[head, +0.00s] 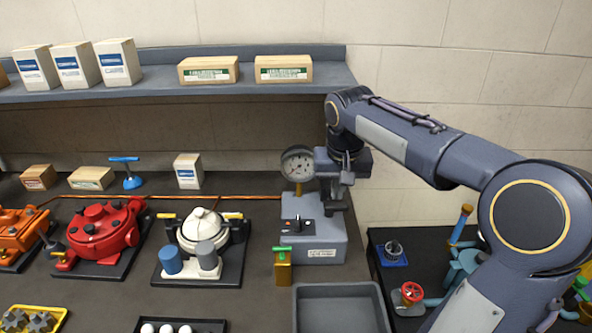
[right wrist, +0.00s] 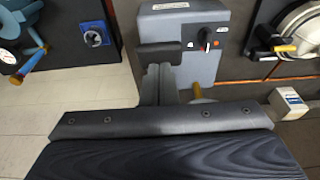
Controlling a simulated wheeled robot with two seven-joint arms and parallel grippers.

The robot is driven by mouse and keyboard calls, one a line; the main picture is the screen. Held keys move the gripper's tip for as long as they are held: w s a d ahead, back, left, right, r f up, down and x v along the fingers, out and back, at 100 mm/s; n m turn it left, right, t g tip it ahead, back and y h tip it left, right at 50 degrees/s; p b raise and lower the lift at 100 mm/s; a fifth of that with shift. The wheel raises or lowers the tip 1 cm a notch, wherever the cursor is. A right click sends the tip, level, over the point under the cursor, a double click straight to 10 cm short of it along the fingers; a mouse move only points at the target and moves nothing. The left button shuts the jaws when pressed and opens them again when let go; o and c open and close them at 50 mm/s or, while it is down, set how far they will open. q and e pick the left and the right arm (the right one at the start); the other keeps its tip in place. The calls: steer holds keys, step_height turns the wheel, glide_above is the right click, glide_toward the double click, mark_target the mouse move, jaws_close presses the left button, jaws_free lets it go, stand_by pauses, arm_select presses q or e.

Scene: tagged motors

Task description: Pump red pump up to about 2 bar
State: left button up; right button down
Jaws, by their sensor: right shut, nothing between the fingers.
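The red pump (head: 100,232) sits on a dark base plate at the left of the bench. A round dial gauge (head: 298,163) stands above a grey control box (head: 316,245) with a dark switch and a small red spot; the dial reading is too small to read. The box also shows in the right wrist view (right wrist: 178,22). My right gripper (head: 335,200) is shut and empty, pointing down over the box's right side, just right of the gauge. In the right wrist view its fingers (right wrist: 162,75) show in front of the box. Contact with the box cannot be told. My left gripper is not in view.
A white pump (head: 203,230) stands between the red pump and the box. A green-handled brass valve (head: 283,266) and a grey tray (head: 341,288) lie in front. An orange pump (head: 18,235) is far left. A side table with a red-wheel valve (head: 411,293) is at right.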

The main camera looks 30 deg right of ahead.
mark_target(337, 206)
steer(key=shift+f, duration=0.1)
steer(key=shift+f+b, duration=2.7)
steer(key=shift+f, duration=0.85)
step_height(337, 206, up, 5)
steer(key=p, duration=0.4)
steer(key=shift+p, duration=0.35)
steer(key=shift+f, duration=0.15)
steer(key=shift+f+b, duration=1.8)
steer(key=shift+f, duration=0.45)
step_height(337, 206, up, 5)
steer(key=p, duration=0.4)
steer(key=shift+f, duration=0.1)
